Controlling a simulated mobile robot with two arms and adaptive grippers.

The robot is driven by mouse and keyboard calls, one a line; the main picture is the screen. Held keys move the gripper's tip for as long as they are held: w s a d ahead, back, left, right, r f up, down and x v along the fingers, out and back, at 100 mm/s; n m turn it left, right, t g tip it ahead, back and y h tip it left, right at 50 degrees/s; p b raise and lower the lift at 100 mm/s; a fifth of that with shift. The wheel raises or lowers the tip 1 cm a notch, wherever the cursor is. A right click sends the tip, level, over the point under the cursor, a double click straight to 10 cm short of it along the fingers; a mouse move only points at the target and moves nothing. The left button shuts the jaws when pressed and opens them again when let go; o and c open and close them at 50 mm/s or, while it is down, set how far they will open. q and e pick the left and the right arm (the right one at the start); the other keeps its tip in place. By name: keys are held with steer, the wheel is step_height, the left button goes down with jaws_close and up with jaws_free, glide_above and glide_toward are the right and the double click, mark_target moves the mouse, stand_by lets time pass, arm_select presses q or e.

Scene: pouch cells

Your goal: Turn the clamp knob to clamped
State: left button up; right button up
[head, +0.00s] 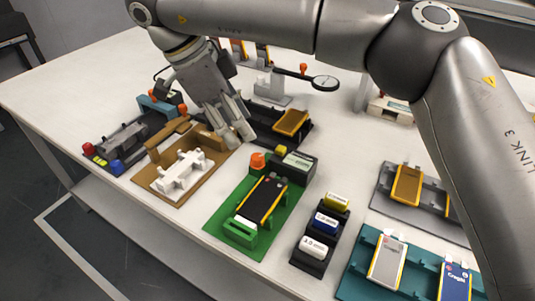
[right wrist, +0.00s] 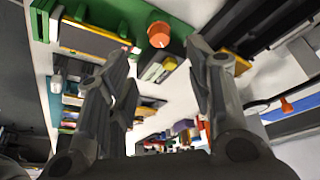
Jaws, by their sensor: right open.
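An orange knob (head: 257,160) stands at the back corner of a green fixture (head: 213,222) that holds a dark pouch cell (head: 265,198) with yellow edges. The knob also shows in the right wrist view (right wrist: 158,33), on the green base, ahead of and between the fingertips. My right gripper (head: 238,132) is open and empty. It is a little behind and left of this knob in the head view, apart from it. The right wrist view shows both fingers (right wrist: 160,62) spread apart. I cannot read whether the knob is at clamped. My left gripper is not in view.
A brown fixture (head: 150,183) with a white part (head: 184,172) lies left of the green one. A black holder (head: 325,222) with labelled cylinders stands to the right, near a teal tray (head: 352,284). A dark fixture with an orange plate (head: 291,122) is close behind the gripper.

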mark_target(258, 156)
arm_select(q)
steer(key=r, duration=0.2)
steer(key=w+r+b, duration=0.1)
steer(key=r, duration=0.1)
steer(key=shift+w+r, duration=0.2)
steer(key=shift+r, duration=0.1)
arm_select(e)
steer(key=x, duration=0.9)
steer(key=shift+c, duration=0.5)
steer(key=c, duration=0.9)
steer(key=shift+m+g+p, duration=0.4)
steer(key=shift+m, duration=0.4)
steer(key=shift+c, duration=0.2)
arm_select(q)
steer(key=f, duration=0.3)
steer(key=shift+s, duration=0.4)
arm_select(e)
steer(key=o, duration=1)
steer(key=shift+o, duration=0.2)
